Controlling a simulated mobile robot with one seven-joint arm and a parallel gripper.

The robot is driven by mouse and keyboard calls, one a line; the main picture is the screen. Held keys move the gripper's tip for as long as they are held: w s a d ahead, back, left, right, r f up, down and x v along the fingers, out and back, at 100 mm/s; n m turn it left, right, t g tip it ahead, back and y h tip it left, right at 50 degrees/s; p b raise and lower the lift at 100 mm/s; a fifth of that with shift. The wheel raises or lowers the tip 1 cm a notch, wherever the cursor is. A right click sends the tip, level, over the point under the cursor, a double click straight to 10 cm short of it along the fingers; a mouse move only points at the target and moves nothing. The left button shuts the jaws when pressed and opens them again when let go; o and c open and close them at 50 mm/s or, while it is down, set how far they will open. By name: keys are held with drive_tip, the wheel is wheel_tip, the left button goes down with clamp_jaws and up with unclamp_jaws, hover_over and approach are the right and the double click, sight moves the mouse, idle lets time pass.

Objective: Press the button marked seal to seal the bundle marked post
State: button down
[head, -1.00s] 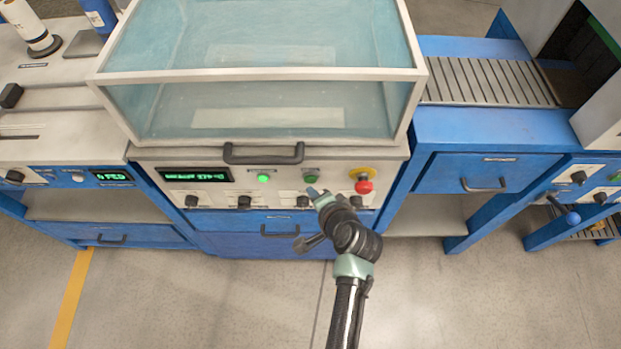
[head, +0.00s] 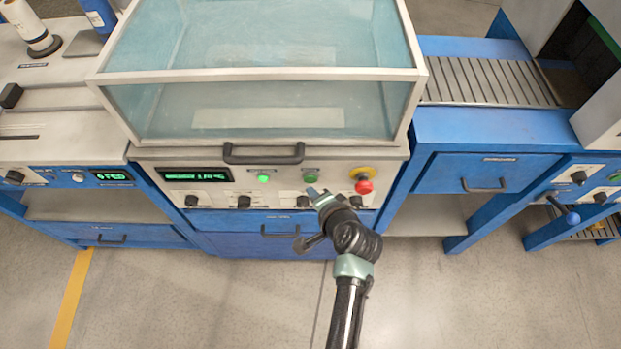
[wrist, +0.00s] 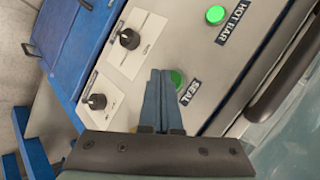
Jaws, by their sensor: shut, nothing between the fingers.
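The seal button (head: 311,179) is a green button on the front panel of the middle machine. In the wrist view the button (wrist: 178,78) has a SEAL label beside it, and the fingers cover part of its left edge. My gripper (head: 312,191) is shut and empty, its blue fingertips (wrist: 160,72) right by the button. I cannot tell whether they touch it. No bundle marked post can be made out; pale flat shapes (head: 268,118) show under the clear hood (head: 250,75).
The brightly lit green HOT BAR button (head: 263,178) is left of seal. A red stop button (head: 364,187) on yellow is to the right. Knobs (head: 303,202) sit below, and the hood's dark handle (head: 264,154) runs above. Open floor lies in front.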

drive_tip(key=shift+w, duration=0.1)
drive_tip(key=shift+w, duration=0.35)
drive_tip(key=shift+w, duration=0.35)
idle(0.6)
drive_tip(key=shift+s, duration=0.1)
drive_tip(key=shift+s+p, duration=0.3)
drive_tip(key=shift+s, duration=0.4)
drive_tip(key=s+p, duration=0.2)
drive_tip(key=s, duration=0.3)
idle(0.4)
idle(0.6)
